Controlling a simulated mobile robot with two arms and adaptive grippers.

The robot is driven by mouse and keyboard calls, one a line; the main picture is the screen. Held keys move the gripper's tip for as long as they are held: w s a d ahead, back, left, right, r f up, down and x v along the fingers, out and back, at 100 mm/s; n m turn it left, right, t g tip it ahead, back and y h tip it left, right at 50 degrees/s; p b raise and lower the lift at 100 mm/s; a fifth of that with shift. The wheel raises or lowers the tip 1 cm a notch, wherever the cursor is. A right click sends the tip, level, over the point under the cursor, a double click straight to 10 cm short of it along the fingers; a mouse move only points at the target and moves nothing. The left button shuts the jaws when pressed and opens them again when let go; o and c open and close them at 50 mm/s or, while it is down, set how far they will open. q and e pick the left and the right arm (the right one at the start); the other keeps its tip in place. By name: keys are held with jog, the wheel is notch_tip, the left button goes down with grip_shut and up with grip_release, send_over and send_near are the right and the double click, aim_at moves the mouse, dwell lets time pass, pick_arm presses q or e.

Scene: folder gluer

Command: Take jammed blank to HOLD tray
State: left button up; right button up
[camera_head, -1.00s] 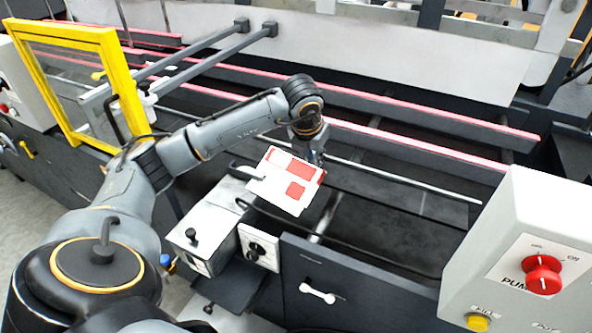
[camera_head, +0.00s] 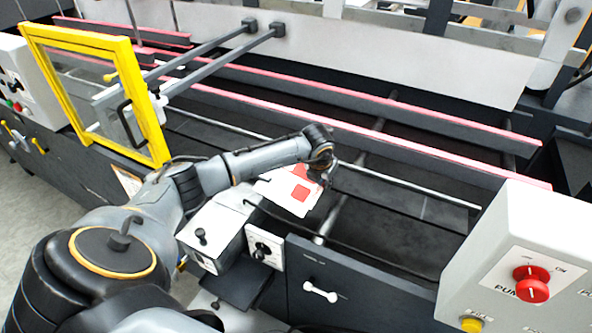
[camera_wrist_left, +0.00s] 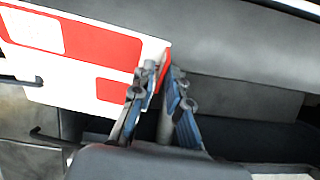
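The jammed blank (camera_head: 281,192) is a white folded card with red panels. In the head view it sits over the machine's dark bed, partly covered by my left arm. My left gripper (camera_head: 319,183) is at the blank's right edge. In the left wrist view, the blank (camera_wrist_left: 65,55) fills the upper left, and its right edge runs between the blue-padded fingers of the left gripper (camera_wrist_left: 160,88), which look closed on it. I cannot make out a HOLD tray in these views. My right gripper is not in view.
A yellow-framed guard (camera_head: 153,110) stands open at the left. A grey box with a black knob (camera_head: 212,236) sits at the machine's front edge. A control box with a red knob (camera_head: 531,283) is at the right. Pink-edged rails (camera_head: 430,155) run behind the blank.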

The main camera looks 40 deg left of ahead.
pick_arm(q)
jog(key=shift+s, duration=0.1)
grip_shut()
